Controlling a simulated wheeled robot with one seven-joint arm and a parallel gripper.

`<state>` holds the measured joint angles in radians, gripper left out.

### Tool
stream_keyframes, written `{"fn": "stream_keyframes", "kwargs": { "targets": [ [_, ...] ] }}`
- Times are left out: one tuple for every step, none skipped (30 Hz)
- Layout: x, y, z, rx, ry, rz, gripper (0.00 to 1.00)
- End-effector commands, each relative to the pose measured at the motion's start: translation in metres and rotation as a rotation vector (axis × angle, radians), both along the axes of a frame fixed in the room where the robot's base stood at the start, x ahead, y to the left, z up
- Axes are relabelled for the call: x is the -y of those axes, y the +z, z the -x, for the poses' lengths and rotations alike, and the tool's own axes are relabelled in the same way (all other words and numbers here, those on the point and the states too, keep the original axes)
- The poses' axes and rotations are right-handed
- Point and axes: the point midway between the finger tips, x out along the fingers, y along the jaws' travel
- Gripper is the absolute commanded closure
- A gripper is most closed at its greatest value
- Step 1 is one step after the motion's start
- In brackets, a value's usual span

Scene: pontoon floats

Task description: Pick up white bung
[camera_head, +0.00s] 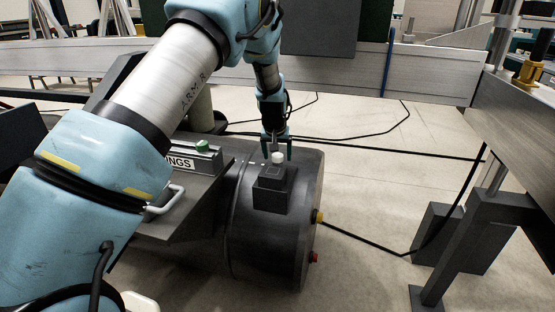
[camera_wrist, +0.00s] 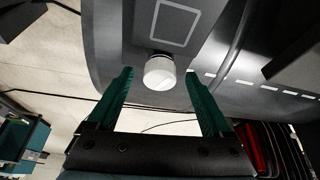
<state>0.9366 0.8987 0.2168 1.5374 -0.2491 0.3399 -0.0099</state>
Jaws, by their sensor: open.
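The white bung (camera_head: 278,157) stands upright on a dark square block on top of a black cylindrical float (camera_head: 312,190). In the wrist view the white bung (camera_wrist: 160,72) shows as a pale round cap, beyond and between the two green fingers. My gripper (camera_head: 276,150) hangs pointing down over the block, with a finger to each side of the bung. In the wrist view my gripper (camera_wrist: 162,82) is open and nothing is held. I cannot tell whether the fingertips are level with the bung.
A box with a green knob (camera_head: 203,146) and a lettered label stands left of the float. A yellow fitting (camera_head: 318,216) and a red one (camera_head: 314,257) sit on the float's end. A black cable (camera_head: 370,243) runs right to a grey stand (camera_head: 440,235). A grey beam (camera_head: 440,75) crosses behind.

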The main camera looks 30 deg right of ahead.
Motion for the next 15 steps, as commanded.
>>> {"fn": "stream_keyframes", "kwargs": {
  "targets": [
    [0.0001,0.0001,0.0001,0.0,0.0,0.0,0.16],
    [0.0,0.0001,0.0002,0.0,0.0,0.0,0.16],
    [0.0,0.0001,0.0002,0.0,0.0,0.0,0.17],
    [0.0,0.0001,0.0002,0.0,0.0,0.0,0.2],
    [0.0,0.0001,0.0003,0.0,-0.001,0.0,0.24],
    [0.0001,0.0001,0.0003,0.0,0.0,0.0,0.28],
    [-0.0001,0.0001,0.0003,0.0,-0.001,0.0,0.32],
    [-0.0001,0.0002,0.0003,0.0,-0.001,0.0,0.35],
    [0.0,0.0002,0.0004,0.0,-0.001,0.0,0.4],
    [0.0,0.0002,0.0004,0.0,-0.001,0.0,0.43],
    [0.0,0.0002,0.0004,0.0,-0.001,0.0,0.46],
    [0.0,0.0002,0.0004,-0.001,-0.001,-0.001,0.51],
    [0.0,0.0002,0.0004,-0.001,-0.001,-0.001,0.54],
    [0.0,0.0002,0.0004,-0.001,-0.001,-0.001,0.58],
    [0.0,0.0003,0.0004,-0.001,-0.001,-0.001,0.62]
  ]
}}
